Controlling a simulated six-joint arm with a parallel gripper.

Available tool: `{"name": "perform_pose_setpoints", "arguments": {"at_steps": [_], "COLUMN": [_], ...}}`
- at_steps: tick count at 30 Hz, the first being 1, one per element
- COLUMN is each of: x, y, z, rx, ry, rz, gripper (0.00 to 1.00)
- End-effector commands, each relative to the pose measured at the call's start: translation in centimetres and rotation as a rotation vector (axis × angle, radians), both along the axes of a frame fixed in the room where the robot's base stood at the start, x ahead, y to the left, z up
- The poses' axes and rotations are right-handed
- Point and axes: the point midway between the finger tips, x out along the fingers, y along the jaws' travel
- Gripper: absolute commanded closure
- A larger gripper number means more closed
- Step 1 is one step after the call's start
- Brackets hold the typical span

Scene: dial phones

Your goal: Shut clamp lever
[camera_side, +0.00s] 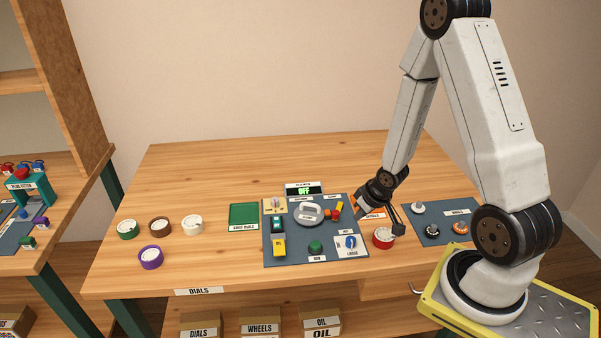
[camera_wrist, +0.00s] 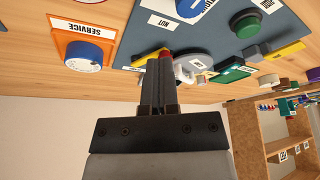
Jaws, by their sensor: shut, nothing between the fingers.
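My gripper (camera_wrist: 160,72) is shut and empty, its two fingers together in the wrist view. In the side view my gripper (camera_side: 362,210) is low, by the right edge of the blue-grey panel (camera_side: 292,255). A small red and yellow part (camera_side: 335,211) on that panel looks like the clamp with its lever. In the wrist view its red end (camera_wrist: 163,54) and a yellow piece (camera_wrist: 149,56) show just past my fingertips. My fingers hide most of it, so I cannot tell whether they touch or how far the lever is closed.
The panel also holds a white round handle (camera_side: 310,209), a teal and yellow part (camera_side: 279,240), a green button (camera_side: 316,246) and a blue knob (camera_side: 350,242). A display (camera_side: 304,189) reads OFF. Table is clear behind.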

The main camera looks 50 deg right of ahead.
Motion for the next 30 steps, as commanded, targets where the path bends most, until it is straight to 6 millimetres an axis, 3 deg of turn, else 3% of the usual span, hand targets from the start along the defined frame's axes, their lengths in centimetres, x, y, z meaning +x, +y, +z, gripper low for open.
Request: {"name": "perform_pose_setpoints", "arguments": {"at_steps": [15, 30], "x": [-1.5, -2.0], "y": [0.5, 0.7], "z": [4.0, 5.2], "rx": [0.001, 0.0], "ry": [-0.001, 0.001], "rz": [0.0, -0.001], "gripper": [1.0, 1.0]}}
